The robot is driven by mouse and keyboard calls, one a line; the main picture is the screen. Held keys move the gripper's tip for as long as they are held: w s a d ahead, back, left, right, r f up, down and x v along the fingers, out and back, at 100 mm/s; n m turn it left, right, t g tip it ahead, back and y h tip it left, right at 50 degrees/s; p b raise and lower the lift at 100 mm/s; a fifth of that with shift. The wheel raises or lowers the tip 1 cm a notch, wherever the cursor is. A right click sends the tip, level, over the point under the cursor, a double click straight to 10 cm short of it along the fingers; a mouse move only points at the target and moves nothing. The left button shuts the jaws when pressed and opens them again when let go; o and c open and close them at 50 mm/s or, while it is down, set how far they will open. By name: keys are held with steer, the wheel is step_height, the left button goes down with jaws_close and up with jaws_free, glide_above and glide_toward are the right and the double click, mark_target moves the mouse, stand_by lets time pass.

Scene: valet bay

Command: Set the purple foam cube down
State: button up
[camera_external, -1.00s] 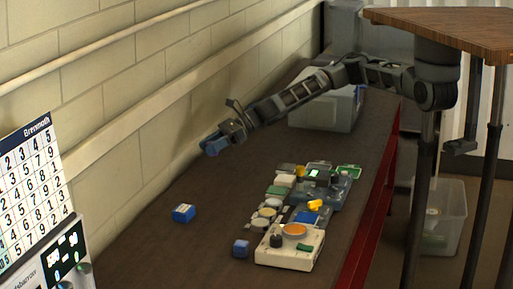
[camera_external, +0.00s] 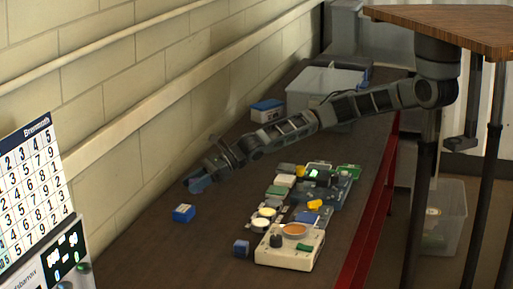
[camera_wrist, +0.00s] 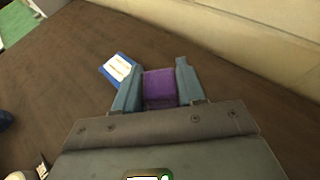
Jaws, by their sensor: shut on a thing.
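The purple foam cube (camera_wrist: 160,88) is between the two blue-grey fingers of my gripper (camera_wrist: 154,88) in the wrist view. My gripper is shut on it, with a finger on either side. In the external view my gripper (camera_external: 197,184) is low over the brown bench top (camera_external: 150,255), near the wall, and its fingers hide the cube. I cannot tell whether the cube touches the bench.
A blue block with a white label (camera_external: 184,213) lies just nearer the camera than my gripper; it also shows beyond the left finger in the wrist view (camera_wrist: 118,68). Several boards and devices (camera_external: 290,245) fill the right side. A clear bin (camera_external: 300,88) stands at the back.

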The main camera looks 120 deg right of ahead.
steer(key=shift+f+p, duration=0.3)
steer(key=shift+f, duration=1.6)
steer(key=shift+f, duration=0.15)
steer(key=o, duration=1)
steer(key=shift+r, duration=0.2)
steer(key=b+v, duration=0.1)
steer(key=v, duration=1.1)
